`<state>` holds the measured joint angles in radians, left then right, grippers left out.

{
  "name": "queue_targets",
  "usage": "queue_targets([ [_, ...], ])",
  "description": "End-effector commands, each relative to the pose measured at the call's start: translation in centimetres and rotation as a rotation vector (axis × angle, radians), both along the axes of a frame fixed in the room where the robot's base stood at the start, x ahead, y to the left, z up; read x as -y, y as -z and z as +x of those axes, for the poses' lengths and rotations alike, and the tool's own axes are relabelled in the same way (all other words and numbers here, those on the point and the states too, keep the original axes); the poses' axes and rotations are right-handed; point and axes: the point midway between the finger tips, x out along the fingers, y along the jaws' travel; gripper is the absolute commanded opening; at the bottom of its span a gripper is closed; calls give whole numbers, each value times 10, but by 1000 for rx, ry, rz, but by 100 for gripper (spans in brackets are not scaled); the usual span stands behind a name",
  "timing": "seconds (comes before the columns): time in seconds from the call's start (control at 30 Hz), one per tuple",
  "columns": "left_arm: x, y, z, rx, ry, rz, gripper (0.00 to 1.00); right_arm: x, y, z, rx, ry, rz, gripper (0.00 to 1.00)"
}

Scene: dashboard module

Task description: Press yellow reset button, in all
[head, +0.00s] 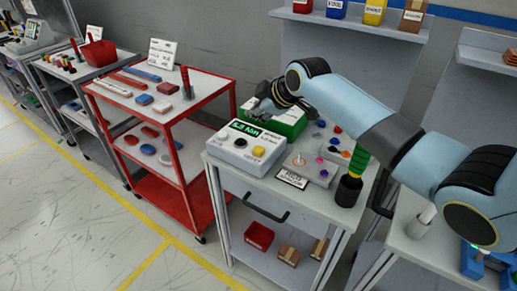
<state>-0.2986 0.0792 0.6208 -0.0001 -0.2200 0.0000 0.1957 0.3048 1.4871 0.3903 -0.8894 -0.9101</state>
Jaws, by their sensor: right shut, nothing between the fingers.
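The yellow button (258,151) is on the front right of a light grey box (235,157) with a lit green display (244,128) and a dark round button (240,143). The box stands at the left of a grey cart top. My right gripper (262,106) is shut and empty. In the picture it appears above and behind the box, in front of a green case, apart from the yellow button. Its fingertips are small and partly hard to make out. My left gripper is not in view.
Beside the box are a green case (288,124), a small grey panel with coloured knobs (312,166), a sign (291,179) and a black-and-green screwdriver-like tool (349,188). A red cart (206,161) stands to the left. The floor in front is clear.

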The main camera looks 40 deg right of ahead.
Motion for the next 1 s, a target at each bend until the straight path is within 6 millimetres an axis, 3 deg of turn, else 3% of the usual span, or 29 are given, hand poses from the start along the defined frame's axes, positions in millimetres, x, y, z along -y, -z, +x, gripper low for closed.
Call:
queue_targets([
  [0.37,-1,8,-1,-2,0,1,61,0,8,-1,-1,1,1,0],
  [0.83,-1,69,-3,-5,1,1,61,-1,69,-1,-1,1,1,0],
  [1.0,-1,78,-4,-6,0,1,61,-1,85,-1,-1,1,1,0],
])
